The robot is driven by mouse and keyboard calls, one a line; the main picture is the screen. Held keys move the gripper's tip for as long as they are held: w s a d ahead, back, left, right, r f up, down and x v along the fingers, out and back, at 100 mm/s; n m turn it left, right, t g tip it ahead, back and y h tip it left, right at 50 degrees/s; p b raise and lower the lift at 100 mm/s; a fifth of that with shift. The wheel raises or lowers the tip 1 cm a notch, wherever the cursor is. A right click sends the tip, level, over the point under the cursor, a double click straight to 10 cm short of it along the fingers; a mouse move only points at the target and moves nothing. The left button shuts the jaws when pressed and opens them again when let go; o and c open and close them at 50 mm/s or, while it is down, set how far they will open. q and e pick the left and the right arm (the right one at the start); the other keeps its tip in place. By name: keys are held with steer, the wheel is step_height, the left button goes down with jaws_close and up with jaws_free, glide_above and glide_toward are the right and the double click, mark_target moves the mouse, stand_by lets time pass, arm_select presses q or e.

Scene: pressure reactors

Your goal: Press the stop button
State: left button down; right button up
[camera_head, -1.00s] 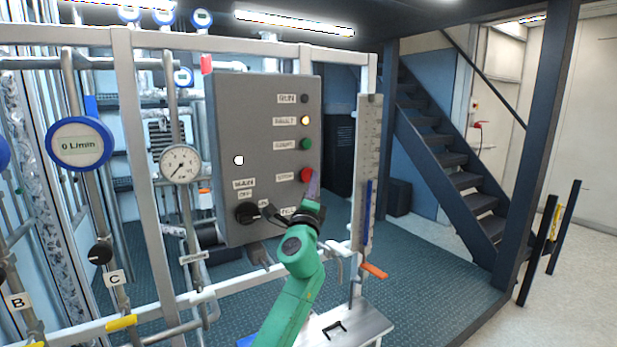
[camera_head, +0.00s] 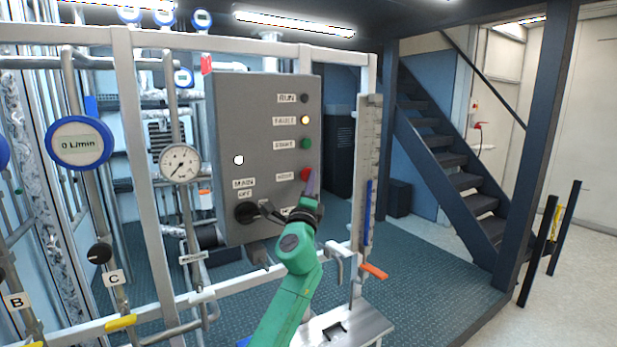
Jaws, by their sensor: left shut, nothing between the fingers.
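The grey control panel (camera_head: 262,130) is mounted on the metal frame. The red stop button (camera_head: 305,174) is low on its right side, with a label to its left. The green start button (camera_head: 305,144) is above it, then a lit yellow fault lamp (camera_head: 305,120) and a dark run lamp (camera_head: 304,98). My left gripper (camera_head: 311,182) is shut and empty. My right gripper is not in view.
A black main switch (camera_head: 246,212) is at the panel's lower left. A round pressure gauge (camera_head: 180,163) and a blue-rimmed flow meter (camera_head: 79,143) are to the left. A gauge tube (camera_head: 368,170) with an orange handle (camera_head: 374,271) stands to the right. Stairs (camera_head: 455,160) are beyond.

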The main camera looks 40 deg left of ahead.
arm_select(q)
steer(key=shift+w+a, duration=0.1)
steer(key=shift+a, duration=0.35)
stand_by(0.4)
steer(key=shift+d, duration=0.1)
steer(key=shift+s+d, duration=0.3)
steer(key=shift+d, duration=0.45)
steer(key=d, duration=0.2)
steer(key=s+d+p, duration=0.1)
steer(key=d, duration=0.1)
steer(key=shift+s+d+f, duration=0.1)
steer(key=shift+s+d, duration=0.1)
steer(key=shift+d, duration=0.2)
stand_by(0.7)
